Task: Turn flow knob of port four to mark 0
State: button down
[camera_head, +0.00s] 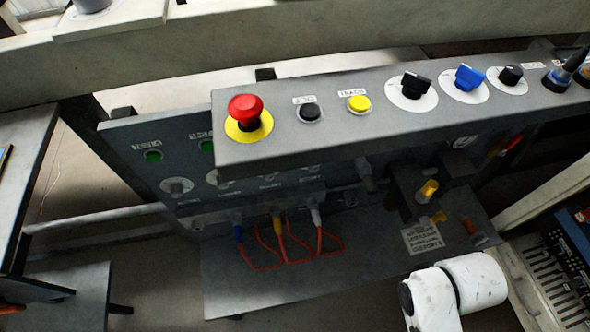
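A dark upright panel (140,180) below the control ledge carries a row of small round white dials. The leftmost dial (177,187) shows best, with a grey knob at its middle; another dial (213,178) is beside it. The dials farther right are mostly hidden under the ledge. Their labels and marks are too small to read, so I cannot tell which is port four or where its knob points. A white link of my arm shows at the bottom right. My gripper is not in view.
The grey ledge (290,140) overhangs the dials, with a red mushroom button (245,110), a yellow button (358,103), a black rotary knob (413,87) and a blue one (467,78). Orange leads (290,258) loop over the lower shelf (225,290). A yellow-handled valve (428,190) stands right.

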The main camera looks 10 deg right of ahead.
aim_at(177, 189)
jog(key=j+u, duration=0.1)
jog(key=u, duration=0.3)
jog(key=j+u, duration=0.15)
jog(key=u, duration=0.25)
